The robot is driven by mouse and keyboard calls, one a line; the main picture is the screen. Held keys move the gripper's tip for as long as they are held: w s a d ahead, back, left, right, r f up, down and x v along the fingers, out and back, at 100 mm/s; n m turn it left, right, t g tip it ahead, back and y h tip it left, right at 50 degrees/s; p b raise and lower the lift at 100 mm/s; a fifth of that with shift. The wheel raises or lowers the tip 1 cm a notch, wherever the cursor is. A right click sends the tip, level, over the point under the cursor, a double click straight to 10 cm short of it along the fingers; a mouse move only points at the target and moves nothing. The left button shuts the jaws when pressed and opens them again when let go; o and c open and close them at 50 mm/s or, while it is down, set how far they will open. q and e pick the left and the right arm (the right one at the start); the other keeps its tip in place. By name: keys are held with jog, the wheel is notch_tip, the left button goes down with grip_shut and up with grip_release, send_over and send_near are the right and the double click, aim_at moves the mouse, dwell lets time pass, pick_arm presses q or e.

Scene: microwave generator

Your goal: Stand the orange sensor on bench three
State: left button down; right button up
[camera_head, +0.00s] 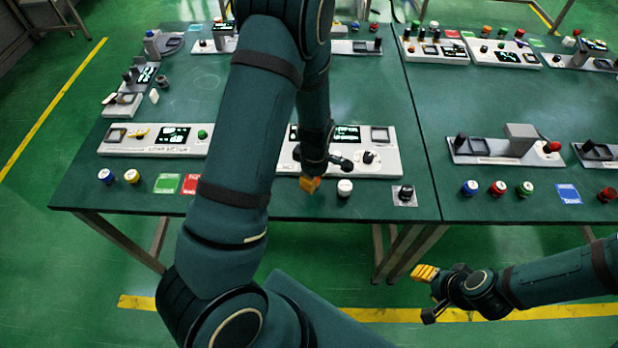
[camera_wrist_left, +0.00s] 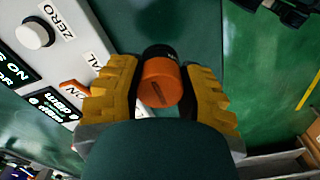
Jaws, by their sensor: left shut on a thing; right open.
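In the left wrist view, the orange sensor (camera_wrist_left: 158,84) is a short orange cylinder with a black end. It sits between the yellow finger pads of my left gripper (camera_wrist_left: 165,92), which is shut on it. In the head view, my left gripper (camera_head: 311,184) hangs over the front part of the left table, by the front edge of a white panel (camera_head: 380,159). My right gripper (camera_head: 428,290) is open at the lower right, in front of the tables. I cannot tell which bench is bench three.
A white knob (camera_head: 345,188) and a black knob (camera_head: 405,193) stand close right of my left gripper. Green (camera_head: 167,183) and red (camera_head: 190,184) cards lie to the left. The right table (camera_head: 480,110) has more panels and several coloured knobs. The left table's middle is partly clear.

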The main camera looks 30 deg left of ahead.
pick_arm(q)
jog(key=shift+f, duration=2)
jog(key=shift+r, duration=0.1)
jog(key=shift+b, duration=0.3)
jog(key=c, duration=0.6)
grip_release()
jog(key=shift+f, duration=0.2)
jog(key=shift+c, duration=0.2)
jog(key=shift+r, duration=0.1)
